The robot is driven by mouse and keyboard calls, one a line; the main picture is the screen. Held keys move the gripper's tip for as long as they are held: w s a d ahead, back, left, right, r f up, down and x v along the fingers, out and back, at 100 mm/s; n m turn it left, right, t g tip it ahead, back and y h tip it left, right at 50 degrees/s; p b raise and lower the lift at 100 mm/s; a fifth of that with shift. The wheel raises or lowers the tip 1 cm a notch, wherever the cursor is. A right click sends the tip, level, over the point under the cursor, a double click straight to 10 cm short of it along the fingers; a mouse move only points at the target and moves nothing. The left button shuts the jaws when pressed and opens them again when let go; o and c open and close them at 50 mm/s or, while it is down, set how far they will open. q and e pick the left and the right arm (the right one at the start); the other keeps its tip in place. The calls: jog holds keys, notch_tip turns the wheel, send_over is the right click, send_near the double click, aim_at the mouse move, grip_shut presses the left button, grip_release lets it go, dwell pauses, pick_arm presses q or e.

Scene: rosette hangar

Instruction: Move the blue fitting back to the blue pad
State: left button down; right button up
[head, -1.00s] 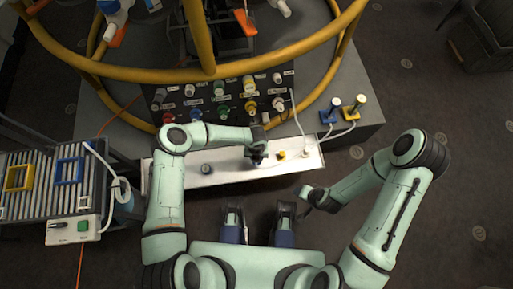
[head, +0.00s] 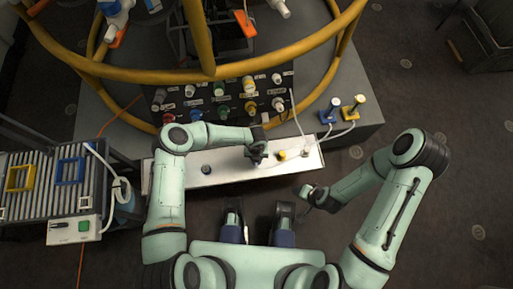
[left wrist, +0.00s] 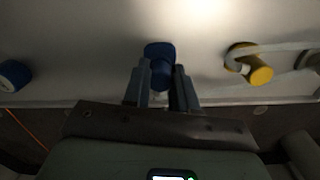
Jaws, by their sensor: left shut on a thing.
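My left gripper (head: 257,160) is over the white shelf in front of the panel. In the left wrist view my left gripper (left wrist: 161,85) is shut on the blue fitting (left wrist: 161,72), which sits between its fingertips. A flat blue patch, seemingly the blue pad (left wrist: 157,49), shows just beyond the fitting. I cannot tell whether the two touch. In the head view the gripper hides most of the fitting. My right gripper (head: 306,191) hangs in front of the shelf, away from it; its fingers are too small to read.
A yellow fitting (left wrist: 257,70) with a pale hose is right of the blue one; it shows on the white shelf (head: 180,177) too (head: 281,155). A round blue piece (head: 206,169) is at the left. The connector panel (head: 205,104) rises behind. A slatted rack (head: 40,200) stands left.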

jog(key=shift+r, duration=0.2)
pick_arm(q)
jog(key=shift+f, duration=0.35)
dwell(0.9)
jog(key=c, duration=0.8)
grip_release()
jog(key=shift+w+r+p, duration=0.1)
jog(key=shift+r+p, duration=0.25)
jog(key=shift+r, duration=0.25)
notch_tip(320, 180, up, 12)
jog(key=p, duration=0.3)
jog(key=shift+r, duration=0.1)
pick_arm(e)
jog(key=s+a+r+g+y, duration=0.1)
jog(key=s+a+r+g, duration=0.2)
jog(key=s, duration=0.6)
jog(key=shift+s+a+n+y, duration=0.15)
jog(key=shift+a+n+y, duration=0.15)
jog(key=shift+a, duration=0.1)
